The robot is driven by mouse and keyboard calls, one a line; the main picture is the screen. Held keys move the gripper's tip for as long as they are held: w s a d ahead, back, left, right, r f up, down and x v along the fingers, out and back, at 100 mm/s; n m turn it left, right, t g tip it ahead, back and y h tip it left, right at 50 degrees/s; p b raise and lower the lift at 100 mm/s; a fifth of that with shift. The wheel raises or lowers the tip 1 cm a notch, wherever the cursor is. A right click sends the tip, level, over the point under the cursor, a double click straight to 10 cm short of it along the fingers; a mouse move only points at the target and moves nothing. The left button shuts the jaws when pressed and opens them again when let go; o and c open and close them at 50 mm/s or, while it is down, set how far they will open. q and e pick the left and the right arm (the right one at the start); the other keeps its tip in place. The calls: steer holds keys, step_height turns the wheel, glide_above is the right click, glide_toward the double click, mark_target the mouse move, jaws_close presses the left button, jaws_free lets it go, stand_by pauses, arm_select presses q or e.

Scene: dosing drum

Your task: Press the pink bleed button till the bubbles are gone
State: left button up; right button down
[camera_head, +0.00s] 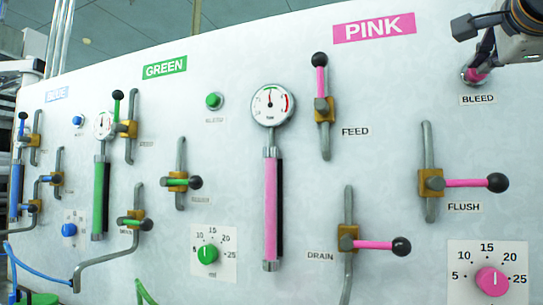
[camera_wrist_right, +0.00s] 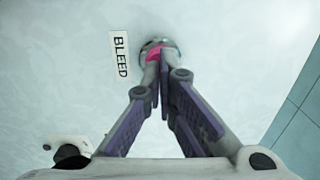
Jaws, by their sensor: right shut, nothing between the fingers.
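The pink bleed button (camera_head: 475,75) sits in a round metal collar at the upper right of the panel, above the BLEED label (camera_head: 478,99). My right gripper (camera_head: 485,60) is shut and empty, with its fingertips at the button. In the right wrist view, the closed fingertips (camera_wrist_right: 161,62) overlap the pink button (camera_wrist_right: 153,53) and hide part of it. They look to be at its face, but I cannot tell how far it is pressed. The pink sight tube (camera_head: 270,205) looks evenly pink; I cannot make out bubbles. My left gripper is not in view.
The pink feed lever (camera_head: 321,80) points up. The flush lever (camera_head: 468,183) and drain lever (camera_head: 375,245) point right. A pink dial (camera_head: 491,281) is at lower right, and a gauge (camera_head: 270,104) tops the pink tube. Green and blue controls lie left.

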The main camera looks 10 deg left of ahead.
steer(key=shift+s, duration=0.1)
steer(key=v, duration=0.8)
stand_by(0.6)
